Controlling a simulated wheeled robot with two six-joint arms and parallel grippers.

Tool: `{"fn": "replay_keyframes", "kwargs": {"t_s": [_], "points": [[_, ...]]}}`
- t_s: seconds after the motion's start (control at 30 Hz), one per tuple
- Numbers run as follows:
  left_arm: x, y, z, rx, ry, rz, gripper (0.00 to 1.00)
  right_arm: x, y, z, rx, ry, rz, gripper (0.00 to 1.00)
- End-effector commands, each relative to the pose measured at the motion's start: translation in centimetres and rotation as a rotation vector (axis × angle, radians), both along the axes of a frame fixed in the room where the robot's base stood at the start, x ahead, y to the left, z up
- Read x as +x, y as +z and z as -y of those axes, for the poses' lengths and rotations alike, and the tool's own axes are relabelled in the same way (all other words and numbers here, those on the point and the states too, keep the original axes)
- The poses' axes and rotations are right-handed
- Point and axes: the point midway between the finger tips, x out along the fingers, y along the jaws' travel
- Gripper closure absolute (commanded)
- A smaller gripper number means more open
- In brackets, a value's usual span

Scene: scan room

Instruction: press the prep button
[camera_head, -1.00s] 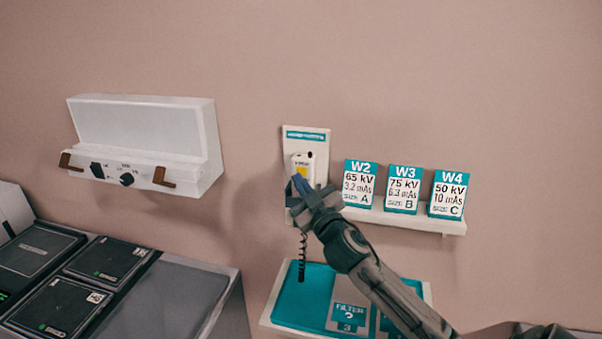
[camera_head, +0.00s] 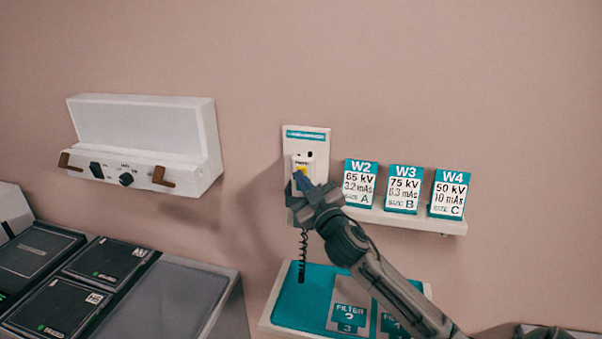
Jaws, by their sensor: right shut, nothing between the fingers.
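A white handset (camera_head: 309,160) hangs on a pale wall plate (camera_head: 323,148) with a teal strip along its top. A yellow patch, perhaps the prep button, shows on the handset's front just above my fingertips. My right gripper (camera_head: 302,181) is shut and empty. Its blue-grey tips are in front of the handset at the lower edge of the yellow patch. I cannot tell whether they touch it. The gripper hides the lower handset. A black coiled cord (camera_head: 303,250) hangs below. My left gripper is not in view.
Cards W2 (camera_head: 360,184), W3 (camera_head: 403,190) and W4 (camera_head: 447,194) stand on a white shelf (camera_head: 425,222) to the right. A white control box (camera_head: 150,150) is on the wall at left. A teal tray (camera_head: 293,304) lies below, beside dark panels (camera_head: 60,305).

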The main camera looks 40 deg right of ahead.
Motion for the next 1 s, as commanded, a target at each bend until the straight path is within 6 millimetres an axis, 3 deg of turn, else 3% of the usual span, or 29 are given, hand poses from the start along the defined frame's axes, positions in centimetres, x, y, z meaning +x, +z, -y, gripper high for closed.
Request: {"fn": "replay_keyframes", "kwargs": {"t_s": [0.7,1.0], "points": [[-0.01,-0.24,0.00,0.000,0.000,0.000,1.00,0.37,-0.01,0.44,0.000,0.000,-0.001,1.00],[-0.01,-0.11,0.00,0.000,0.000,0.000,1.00,-0.32,-0.03,-0.38,0.000,0.001,0.000,1.00]]}}
